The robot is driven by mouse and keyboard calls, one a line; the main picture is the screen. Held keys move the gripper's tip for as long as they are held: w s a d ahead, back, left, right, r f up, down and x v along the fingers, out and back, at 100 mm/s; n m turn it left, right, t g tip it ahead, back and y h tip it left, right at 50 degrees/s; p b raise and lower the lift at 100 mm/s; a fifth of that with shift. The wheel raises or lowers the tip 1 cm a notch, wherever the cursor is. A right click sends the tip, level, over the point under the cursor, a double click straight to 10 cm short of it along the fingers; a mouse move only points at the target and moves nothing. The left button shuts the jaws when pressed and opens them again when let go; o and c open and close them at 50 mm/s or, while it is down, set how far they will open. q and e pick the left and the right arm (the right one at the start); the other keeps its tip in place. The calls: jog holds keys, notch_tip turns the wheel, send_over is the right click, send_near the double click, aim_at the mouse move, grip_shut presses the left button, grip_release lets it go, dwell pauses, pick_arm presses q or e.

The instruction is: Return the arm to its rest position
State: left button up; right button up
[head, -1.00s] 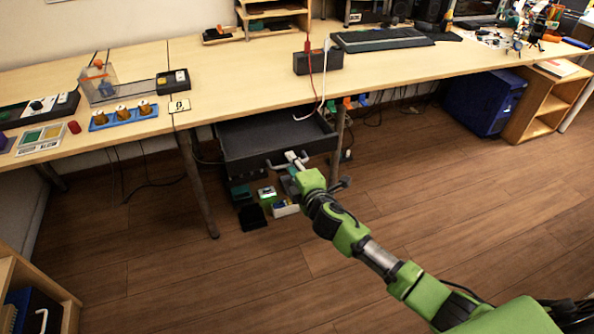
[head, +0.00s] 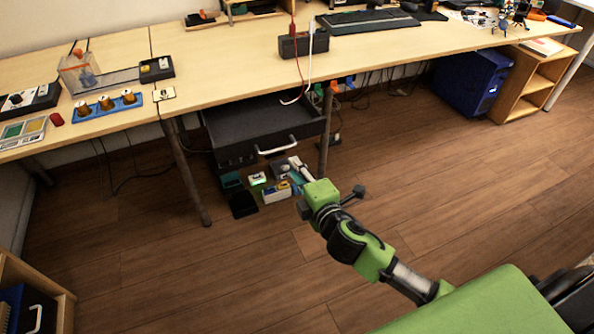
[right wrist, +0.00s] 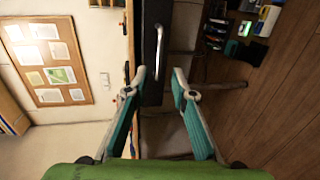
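My right arm comes in from the lower right of the head view, and its gripper (head: 298,174) is in front of and below the open drawer's pale handle (head: 276,146). It is apart from the handle. In the right wrist view the two teal-padded fingers of the right gripper (right wrist: 159,73) stand apart with nothing between them. The handle also shows beyond the fingertips in that view (right wrist: 159,46). The dark drawer (head: 236,152) hangs pulled out under the table. My left gripper is in neither view.
The wooden table (head: 225,85) runs across the back. A table leg (head: 188,180) stands left of the drawer. Small boxes and devices, including a black one (head: 243,204), lie on the floor below it. A blue case (head: 470,90) stands at right. The middle wooden floor is clear.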

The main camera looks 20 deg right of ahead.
dwell(0.3)
